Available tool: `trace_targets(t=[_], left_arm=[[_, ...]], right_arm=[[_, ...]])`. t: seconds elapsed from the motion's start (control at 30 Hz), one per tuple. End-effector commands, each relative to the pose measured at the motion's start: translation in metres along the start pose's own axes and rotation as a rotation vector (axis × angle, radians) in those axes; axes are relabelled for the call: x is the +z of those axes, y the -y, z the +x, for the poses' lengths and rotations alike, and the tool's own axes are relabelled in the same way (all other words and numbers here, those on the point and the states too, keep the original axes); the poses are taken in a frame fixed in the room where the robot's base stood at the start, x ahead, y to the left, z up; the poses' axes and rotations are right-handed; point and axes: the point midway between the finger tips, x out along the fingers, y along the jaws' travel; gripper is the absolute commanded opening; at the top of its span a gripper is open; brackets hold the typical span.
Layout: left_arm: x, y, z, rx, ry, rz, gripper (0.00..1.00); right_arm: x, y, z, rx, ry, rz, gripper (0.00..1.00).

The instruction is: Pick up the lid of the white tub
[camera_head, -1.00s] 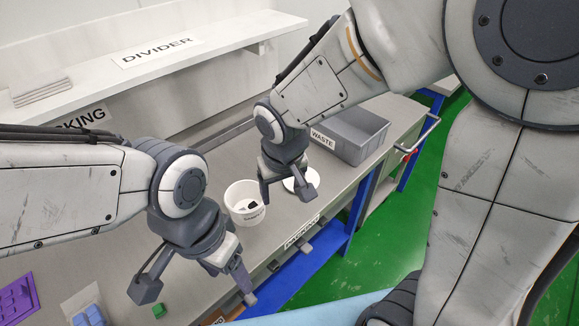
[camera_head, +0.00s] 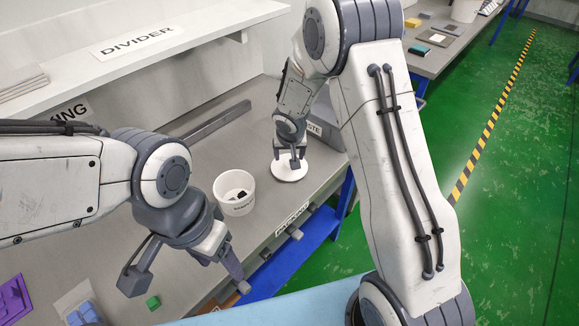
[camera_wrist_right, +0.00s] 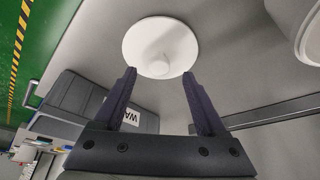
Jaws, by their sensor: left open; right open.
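The white round lid (camera_head: 290,168) lies flat on the grey bench, to the right of the open white tub (camera_head: 235,194). A small round knob at its middle shows in the right wrist view (camera_wrist_right: 158,62). The tub holds a few dark pieces. My right gripper (camera_head: 289,160) is open and empty, close over the lid. In the right wrist view its two fingers (camera_wrist_right: 158,85) stand apart, with the lid's knob ahead between them. My left gripper (camera_head: 190,282) is open and empty, over the front of the bench, left of the tub.
A grey bin with a WASTE label, shown in the right wrist view (camera_wrist_right: 78,102), is mostly hidden behind my right arm in the head view. A green cube (camera_head: 153,302), a blue piece (camera_head: 84,314) and a purple tray (camera_head: 14,300) are at the front left. A DIVIDER shelf (camera_head: 180,32) runs behind.

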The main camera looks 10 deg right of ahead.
Motion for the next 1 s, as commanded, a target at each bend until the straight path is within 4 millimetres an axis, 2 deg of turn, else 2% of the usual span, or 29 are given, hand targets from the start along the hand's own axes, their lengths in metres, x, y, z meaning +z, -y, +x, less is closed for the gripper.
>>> trace_targets(t=[0.1, 0.2, 0.47, 0.53, 0.67, 0.7, 1.0], left_arm=[[0.000, 0.000, 0.002, 0.000, 0.000, 0.000, 0.65], [0.000, 0.000, 0.003, 0.000, 0.000, 0.000, 0.65], [0.000, 0.000, 0.003, 0.000, 0.000, 0.000, 0.65], [0.000, 0.000, 0.003, 0.000, 0.000, 0.000, 0.65], [0.000, 0.000, 0.003, 0.000, 0.000, 0.000, 0.65], [0.000, 0.000, 0.003, 0.000, 0.000, 0.000, 0.65], [0.000, 0.000, 0.002, 0.000, 0.000, 0.000, 0.65]], right_arm=[[0.001, -0.001, 0.020, 0.001, 0.003, -0.001, 0.74], [0.000, -0.001, 0.029, 0.001, 0.001, -0.001, 0.74], [-0.001, -0.001, 0.031, 0.000, 0.000, 0.000, 0.74], [-0.001, -0.001, 0.031, 0.000, 0.000, 0.000, 0.55], [-0.001, -0.001, 0.031, 0.000, 0.000, 0.000, 0.05], [-0.001, -0.001, 0.031, 0.000, 0.000, 0.000, 0.00], [-0.002, -0.001, 0.029, 0.000, -0.001, -0.001, 0.00]])
